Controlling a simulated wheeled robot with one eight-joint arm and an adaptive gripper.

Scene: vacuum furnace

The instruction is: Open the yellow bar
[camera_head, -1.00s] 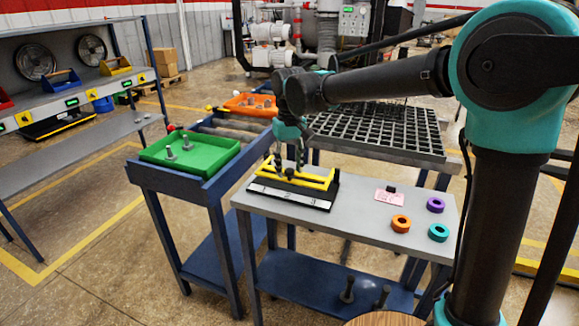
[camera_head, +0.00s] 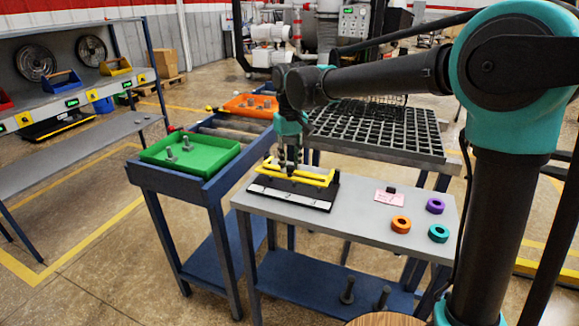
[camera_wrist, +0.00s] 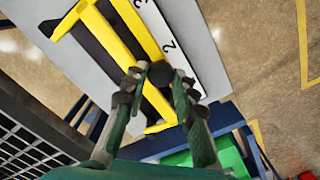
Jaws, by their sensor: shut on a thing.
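The yellow bar (camera_head: 311,181) lies across a black fixture (camera_head: 318,204) on the grey table. It also shows in the wrist view (camera_wrist: 125,28), running diagonally above my fingers. A round black knob (camera_wrist: 160,73) sits beside the bar, between my fingertips. I cannot tell how the knob joins the bar. In the wrist view my gripper (camera_wrist: 161,82) is shut on the knob, with one finger on each side. The fingers partly hide the bar and knob.
An orange ring (camera_head: 401,224), a teal ring (camera_head: 438,233), a purple ring (camera_head: 435,206) and a pink card (camera_head: 389,198) lie on the table's right part. A green tray (camera_head: 190,165) with bolts stands left. A black grid rack (camera_head: 380,128) stands behind.

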